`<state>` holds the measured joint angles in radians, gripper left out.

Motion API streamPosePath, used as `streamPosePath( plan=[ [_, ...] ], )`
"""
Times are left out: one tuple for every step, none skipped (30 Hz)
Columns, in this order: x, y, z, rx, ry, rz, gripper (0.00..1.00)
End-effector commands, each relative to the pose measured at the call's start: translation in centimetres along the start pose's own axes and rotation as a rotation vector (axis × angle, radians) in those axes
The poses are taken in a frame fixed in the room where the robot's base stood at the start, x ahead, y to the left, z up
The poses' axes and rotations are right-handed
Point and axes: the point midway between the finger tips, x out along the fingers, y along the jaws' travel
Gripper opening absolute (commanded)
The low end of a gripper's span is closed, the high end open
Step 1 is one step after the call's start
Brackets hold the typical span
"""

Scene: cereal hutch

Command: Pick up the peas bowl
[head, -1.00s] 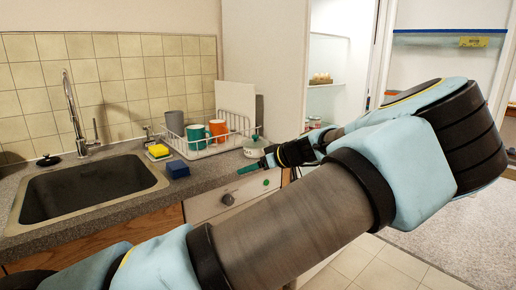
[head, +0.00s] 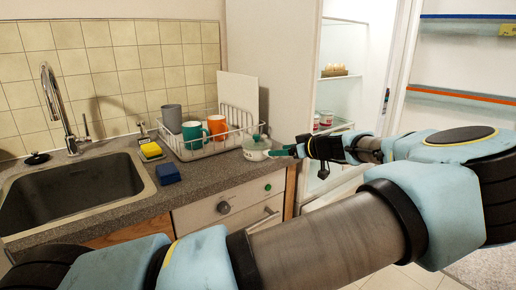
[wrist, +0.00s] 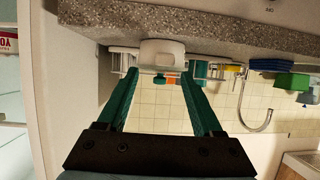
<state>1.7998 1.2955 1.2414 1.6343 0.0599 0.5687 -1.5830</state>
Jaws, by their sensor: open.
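In the wrist view, which is upside down, the bowl (wrist: 162,52) shows beyond and between my fingertips. My gripper (head: 279,151) has green fingers pointing left at the bowl, at about its height. In the wrist view my gripper (wrist: 160,78) is open with nothing held. In the head view the fingertips overlap or nearly meet the bowl's right side; contact cannot be told.
The dish rack (head: 193,155) holds a teal mug (head: 193,134), an orange mug (head: 216,126) and a grey cup (head: 172,118). An open fridge (head: 340,95) stands right.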

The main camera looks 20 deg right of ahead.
Motion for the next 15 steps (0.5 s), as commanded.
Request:
streamPosePath(
  plan=[
    [0.3, 0.0, -0.1, 0.001, 0.000, 0.001, 0.68],
    [0.4, 0.0, -0.1, 0.001, -0.001, 0.001, 0.68],
    [0.7, 0.0, -0.1, 0.001, -0.001, 0.000, 0.68],
    [0.9, -0.1, -0.1, 0.001, 0.000, -0.001, 0.68],
    [1.2, -0.2, -0.2, 0.002, 0.000, -0.002, 0.68],
    [1.7, -0.3, -0.3, 0.003, 0.000, -0.003, 0.68],
    [2.2, -0.3, -0.3, 0.002, 0.000, -0.003, 0.68],
    [2.6, -0.4, -0.3, 0.002, 0.001, -0.003, 0.68],
    [3.2, -0.5, -0.3, 0.003, 0.000, -0.004, 0.68],
    [3.6, -0.5, -0.2, 0.004, 0.000, -0.002, 0.68],
    [4.1, -0.5, -0.1, 0.003, 0.000, -0.002, 0.68],
    [4.6, -0.5, -0.1, 0.002, 0.000, -0.002, 0.68],
    [4.9, -0.4, 0.0, 0.001, 0.001, -0.001, 0.68],
    [5.1, -0.4, 0.0, 0.001, 0.000, 0.000, 0.68],
    [5.4, -0.4, 0.1, 0.001, 0.000, 0.000, 0.68]
  ],
)
